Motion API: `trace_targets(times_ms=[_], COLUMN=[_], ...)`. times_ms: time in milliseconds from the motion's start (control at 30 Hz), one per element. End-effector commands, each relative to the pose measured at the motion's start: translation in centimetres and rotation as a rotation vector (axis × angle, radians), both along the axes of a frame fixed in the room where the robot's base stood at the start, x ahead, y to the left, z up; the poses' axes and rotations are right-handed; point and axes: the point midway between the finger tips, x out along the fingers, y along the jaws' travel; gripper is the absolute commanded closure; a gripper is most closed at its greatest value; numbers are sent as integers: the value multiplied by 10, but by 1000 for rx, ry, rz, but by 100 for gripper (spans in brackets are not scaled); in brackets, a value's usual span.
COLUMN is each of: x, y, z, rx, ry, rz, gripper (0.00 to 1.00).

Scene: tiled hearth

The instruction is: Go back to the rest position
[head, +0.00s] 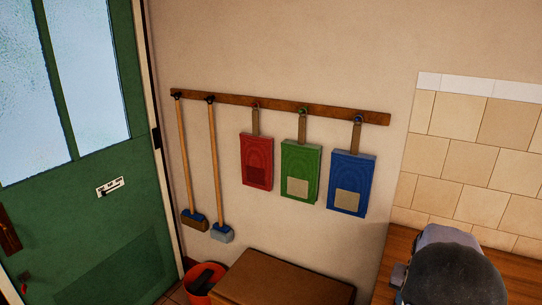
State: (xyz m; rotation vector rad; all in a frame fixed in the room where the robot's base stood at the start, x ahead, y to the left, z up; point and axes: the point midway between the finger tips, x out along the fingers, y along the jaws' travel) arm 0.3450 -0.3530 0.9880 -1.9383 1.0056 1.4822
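My gripper is not in view. Part of my arm shows at the bottom right, a grey and black rounded shape in front of the wooden surface (404,243). No fingertips can be seen on it, so whether anything is held is hidden. On the wall, a wooden peg rail (290,108) carries a red pouch-like item (257,150), a green one (300,162) and a blue one (351,170), each hanging by a strap from a peg.
Two long-handled tools (188,165) (216,170) hang at the rail's left. A green door (90,215) stands left. An orange-red bucket (196,297) with dark contents stands beside a brown box-like top (275,280). Beige tiles (470,165) cover the right wall.

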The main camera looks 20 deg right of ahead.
Motion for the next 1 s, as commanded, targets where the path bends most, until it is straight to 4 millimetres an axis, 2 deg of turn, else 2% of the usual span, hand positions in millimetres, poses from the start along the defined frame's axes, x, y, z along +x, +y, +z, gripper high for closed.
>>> trace_targets(times_ms=[100, 200, 367, 500, 600, 700, 900, 1000], x=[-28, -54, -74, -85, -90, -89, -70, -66], y=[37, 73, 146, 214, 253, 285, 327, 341], z=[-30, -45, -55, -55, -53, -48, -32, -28], rx=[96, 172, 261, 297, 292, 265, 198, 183], ry=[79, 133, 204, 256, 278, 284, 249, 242], rz=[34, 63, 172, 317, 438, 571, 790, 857], gripper=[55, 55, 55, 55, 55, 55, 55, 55])
